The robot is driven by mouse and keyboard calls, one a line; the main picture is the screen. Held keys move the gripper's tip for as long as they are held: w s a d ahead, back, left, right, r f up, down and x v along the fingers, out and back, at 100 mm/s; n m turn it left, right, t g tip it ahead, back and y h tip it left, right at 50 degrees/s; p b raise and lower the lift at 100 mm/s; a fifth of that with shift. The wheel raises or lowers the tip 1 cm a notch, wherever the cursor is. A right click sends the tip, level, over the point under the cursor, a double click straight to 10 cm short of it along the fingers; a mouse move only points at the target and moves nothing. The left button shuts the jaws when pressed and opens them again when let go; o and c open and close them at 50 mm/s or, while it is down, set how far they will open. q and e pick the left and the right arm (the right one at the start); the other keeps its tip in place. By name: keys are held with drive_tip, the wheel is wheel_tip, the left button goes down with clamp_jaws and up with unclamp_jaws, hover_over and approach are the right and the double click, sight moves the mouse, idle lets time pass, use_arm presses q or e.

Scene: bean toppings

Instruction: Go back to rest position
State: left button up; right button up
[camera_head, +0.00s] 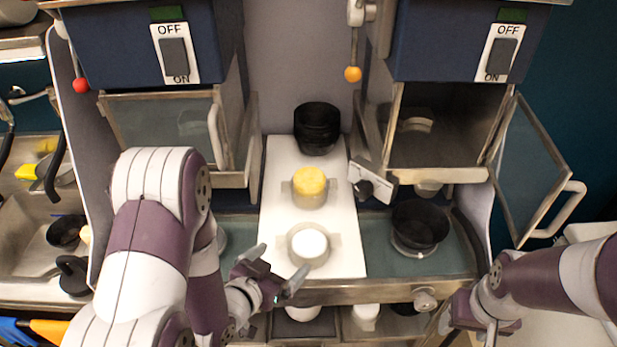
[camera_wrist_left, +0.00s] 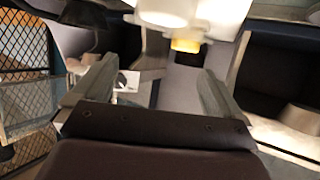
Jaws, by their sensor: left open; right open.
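My left gripper (camera_head: 281,263) is open and empty over the front edge of the counter, just in front of a clear container with white contents (camera_head: 310,243). In the left wrist view its two fingers (camera_wrist_left: 152,85) stand wide apart with nothing gripped between them. My right gripper (camera_head: 482,325) is low at the lower right, in front of the counter, and is partly hidden by its own arm. Nothing shows in it.
A white board (camera_head: 346,258) bears a container of yellow topping (camera_head: 310,183) and black stacked bowls (camera_head: 317,128). A black bowl (camera_head: 419,224) stands at right. The right cabinet's glass door (camera_head: 530,165) hangs open; the left glass door (camera_head: 160,125) stands near my left arm.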

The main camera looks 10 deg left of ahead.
use_arm(q)
drive_tip(key=f+g+b, duration=0.1)
drive_tip(key=w+a+f+g+y+b, duration=0.1)
drive_tip(key=f, duration=0.1)
drive_tip(key=a+f+g+y+b, duration=0.1)
drive_tip(key=g, duration=0.1)
drive_tip(key=shift+w+a+f, duration=0.1)
drive_tip(key=shift+w+f, duration=0.05)
drive_tip(key=shift+w, duration=0.1)
drive_tip(key=s+d+r+n+g+y+b, duration=0.1)
drive_tip(key=s+n+g+b, duration=0.1)
drive_tip(key=s+g, duration=0.5)
drive_tip(key=shift+s+r+n+g+y+b, duration=0.3)
drive_tip(key=shift+s+r+n+g+b, duration=0.1)
drive_tip(key=shift+s+b, duration=0.45)
